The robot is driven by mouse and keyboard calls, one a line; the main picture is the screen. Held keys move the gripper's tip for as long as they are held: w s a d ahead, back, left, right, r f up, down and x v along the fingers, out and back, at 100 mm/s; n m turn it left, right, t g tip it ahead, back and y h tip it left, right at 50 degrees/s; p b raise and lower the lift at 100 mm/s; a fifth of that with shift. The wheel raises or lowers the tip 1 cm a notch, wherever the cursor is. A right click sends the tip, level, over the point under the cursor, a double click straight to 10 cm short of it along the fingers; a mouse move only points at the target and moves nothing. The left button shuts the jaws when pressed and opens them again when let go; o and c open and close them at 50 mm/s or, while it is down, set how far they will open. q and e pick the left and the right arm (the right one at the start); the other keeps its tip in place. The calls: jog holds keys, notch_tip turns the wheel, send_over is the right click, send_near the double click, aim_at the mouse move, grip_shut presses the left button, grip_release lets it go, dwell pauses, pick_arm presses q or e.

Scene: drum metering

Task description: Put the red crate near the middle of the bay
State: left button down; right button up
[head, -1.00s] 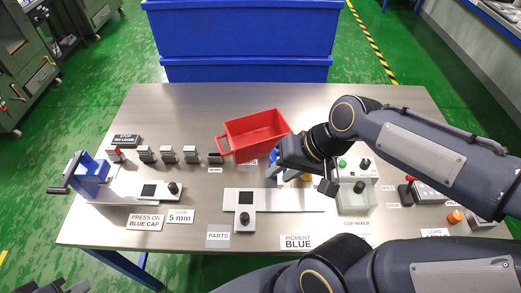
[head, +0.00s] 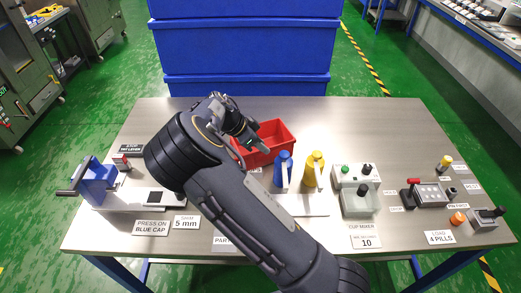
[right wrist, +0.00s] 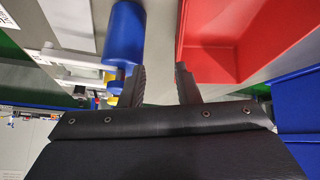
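The red crate (head: 278,132) stands on the table, back of centre, partly hidden by my right arm and gripper. Its red wall (right wrist: 210,68) fills the upper right of the right wrist view. My left gripper is out of view. No marked bay can be made out.
The cup mixer (head: 358,190) is further right. A blue lever press (head: 97,180) stands at the left. Stacked blue bins (head: 245,50) rise behind the table.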

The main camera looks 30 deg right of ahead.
jog(key=shift+w+a+r+t+h, duration=0.2)
jog(key=shift+w+a+h, duration=0.15)
jog(key=shift+w, duration=0.2)
jog(key=shift+w+a+r+t+h, duration=0.1)
jog(key=shift+w+a+r+h, duration=0.1)
jog(key=shift+w+h, duration=0.25)
jog(key=shift+w+d+f, duration=0.1)
jog(key=shift+w+d, duration=0.05)
jog(key=p+x, duration=0.1)
jog(key=x, duration=0.2)
jog(key=p+x, duration=0.1)
jog(key=x, duration=0.2)
jog(key=shift+f, duration=0.35)
jog(key=shift+d+f+p, duration=0.2)
jog(key=shift+f+p, duration=0.1)
jog(key=shift+f, duration=0.15)
grip_shut()
jog(key=shift+r, duration=0.1)
